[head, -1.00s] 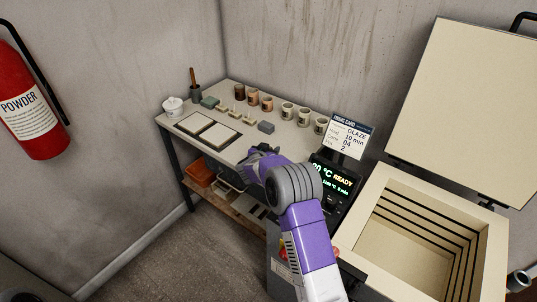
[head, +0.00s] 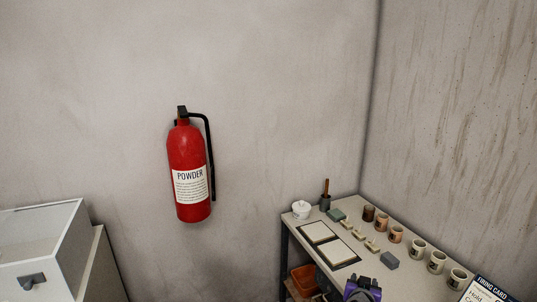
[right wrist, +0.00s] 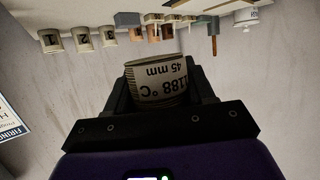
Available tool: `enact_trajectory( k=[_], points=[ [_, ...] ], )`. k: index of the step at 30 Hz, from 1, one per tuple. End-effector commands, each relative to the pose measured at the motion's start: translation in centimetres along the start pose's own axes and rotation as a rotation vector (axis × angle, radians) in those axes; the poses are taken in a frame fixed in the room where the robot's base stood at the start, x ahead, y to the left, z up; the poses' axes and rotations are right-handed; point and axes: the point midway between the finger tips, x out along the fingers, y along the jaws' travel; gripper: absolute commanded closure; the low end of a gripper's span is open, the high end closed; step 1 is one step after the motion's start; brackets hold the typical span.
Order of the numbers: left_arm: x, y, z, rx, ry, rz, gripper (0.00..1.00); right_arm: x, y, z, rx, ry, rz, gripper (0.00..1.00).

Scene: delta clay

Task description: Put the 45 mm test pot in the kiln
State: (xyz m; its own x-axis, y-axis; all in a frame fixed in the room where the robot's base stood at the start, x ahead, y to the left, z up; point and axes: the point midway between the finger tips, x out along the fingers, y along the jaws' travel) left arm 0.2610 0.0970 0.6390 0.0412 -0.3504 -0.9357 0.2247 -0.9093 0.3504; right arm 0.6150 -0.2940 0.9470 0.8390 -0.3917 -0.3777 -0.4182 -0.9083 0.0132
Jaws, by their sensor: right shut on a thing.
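The test pot (right wrist: 158,82) is cream with dark bands and printed text, "1188 °C" and "45 mm", upside down in the right wrist view. My right gripper (right wrist: 162,92) is shut on it, one black finger on each side, and the pot is held in the air clear of the table. In the head view only a purple and black part of my right arm shows at the bottom edge; the pot cannot be made out there. My left gripper is not in view.
The worktable (head: 345,262) stands in the corner with two pale slabs, several cups and a grey block (head: 389,260). A firing card (head: 488,290) is at lower right. A red extinguisher (head: 189,172) hangs on the wall; a white box-like unit (head: 40,250) stands at left.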

Motion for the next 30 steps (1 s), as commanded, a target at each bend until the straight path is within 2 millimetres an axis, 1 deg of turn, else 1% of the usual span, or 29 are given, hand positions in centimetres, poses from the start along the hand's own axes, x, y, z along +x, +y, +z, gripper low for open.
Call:
enact_trajectory(
  k=[1, 3, 6, 9, 12, 14, 17, 21, 24, 27, 30],
  points=[
    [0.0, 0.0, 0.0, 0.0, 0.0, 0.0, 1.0, -1.9, -1.3, 0.3, -0.022, 0.0, -0.062, 0.76],
    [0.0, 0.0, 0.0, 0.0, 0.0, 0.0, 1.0, -4.2, -3.0, 0.9, -0.054, 0.001, -0.146, 0.76],
    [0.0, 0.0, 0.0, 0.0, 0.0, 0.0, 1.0, -7.2, -5.0, 1.9, -0.094, 0.001, -0.251, 0.76],
    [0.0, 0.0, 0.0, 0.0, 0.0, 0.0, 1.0, -9.6, -6.3, 2.7, -0.123, 0.0, -0.329, 0.76],
    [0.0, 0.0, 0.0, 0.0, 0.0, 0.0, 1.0, -11.2, -7.1, 3.2, -0.142, -0.001, -0.379, 0.76],
    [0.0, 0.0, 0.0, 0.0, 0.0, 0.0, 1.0, -11.6, -7.3, 3.8, -0.15, -0.004, -0.393, 0.76],
    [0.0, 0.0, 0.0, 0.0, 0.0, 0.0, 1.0, -11.6, -7.2, 6.0, -0.163, -0.011, -0.395, 0.76],
    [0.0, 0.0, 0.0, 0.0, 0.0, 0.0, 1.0, -11.3, -6.3, 10.4, -0.174, -0.014, -0.383, 0.76],
    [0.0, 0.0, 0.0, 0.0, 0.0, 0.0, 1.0, -11.5, -5.8, 13.2, -0.171, -0.012, -0.386, 0.76],
    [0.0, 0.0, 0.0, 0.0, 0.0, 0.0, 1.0, -12.0, -5.5, 15.2, -0.164, -0.009, -0.397, 0.76],
    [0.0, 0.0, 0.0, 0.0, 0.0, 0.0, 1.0, -12.3, -5.3, 16.2, -0.154, -0.006, -0.402, 0.76]
  ],
)
